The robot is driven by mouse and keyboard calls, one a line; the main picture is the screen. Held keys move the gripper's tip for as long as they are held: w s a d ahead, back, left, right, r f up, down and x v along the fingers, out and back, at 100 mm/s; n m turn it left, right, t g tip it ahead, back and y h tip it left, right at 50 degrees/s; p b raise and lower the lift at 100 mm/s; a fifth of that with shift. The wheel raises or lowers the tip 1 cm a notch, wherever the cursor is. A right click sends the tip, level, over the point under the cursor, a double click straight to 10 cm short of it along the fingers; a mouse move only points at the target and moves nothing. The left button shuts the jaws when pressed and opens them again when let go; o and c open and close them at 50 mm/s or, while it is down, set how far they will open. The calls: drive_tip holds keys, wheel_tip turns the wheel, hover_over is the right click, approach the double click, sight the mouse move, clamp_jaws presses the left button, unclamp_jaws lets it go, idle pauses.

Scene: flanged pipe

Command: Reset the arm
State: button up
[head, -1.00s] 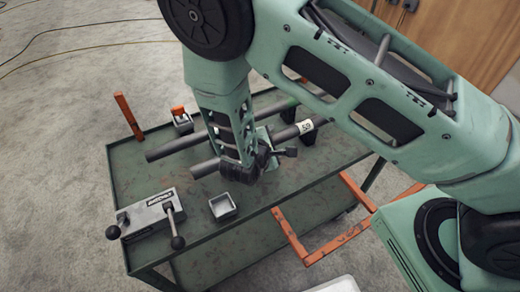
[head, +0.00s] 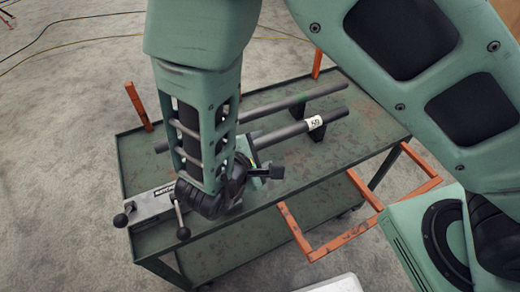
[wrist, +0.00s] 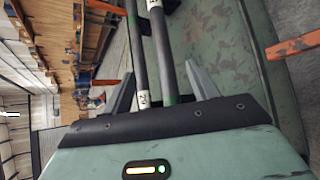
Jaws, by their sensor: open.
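My gripper (wrist: 160,88) is open, with its two grey fingers apart in the wrist view. Nothing is clamped between them. In the head view the arm's wrist hangs over the front left part of the green cart (head: 330,158), hiding most of the gripper. A grey pipe with a white "59" label (head: 318,124) lies on dark supports, and a second pipe (head: 290,103) lies behind it.
A grey lever box (head: 150,207) sits at the cart's left end. Orange posts (head: 138,105) stand at its corners, and an orange handle frame (head: 340,237) juts from its front right. Cables lie on the floor behind.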

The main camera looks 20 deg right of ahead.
idle(0.3)
drive_tip(key=w+a+r+m+g+y, duration=0.1)
drive_tip(key=w+a+r+m+y, duration=0.2)
drive_tip(key=a+y, duration=0.5)
drive_tip(key=s+a+r+m+g+y, duration=0.25)
drive_tip(key=s+r+g+y, duration=0.2)
drive_tip(key=s+r, duration=0.3)
drive_tip(key=s+d+r+m+g+h, duration=0.3)
drive_tip(key=s+d+r, duration=0.2)
drive_tip(key=s+d, duration=0.5)
drive_tip(key=d, duration=0.3)
drive_tip(key=shift+s+d+h, duration=0.35)
drive_tip(key=shift+s+d, duration=0.05)
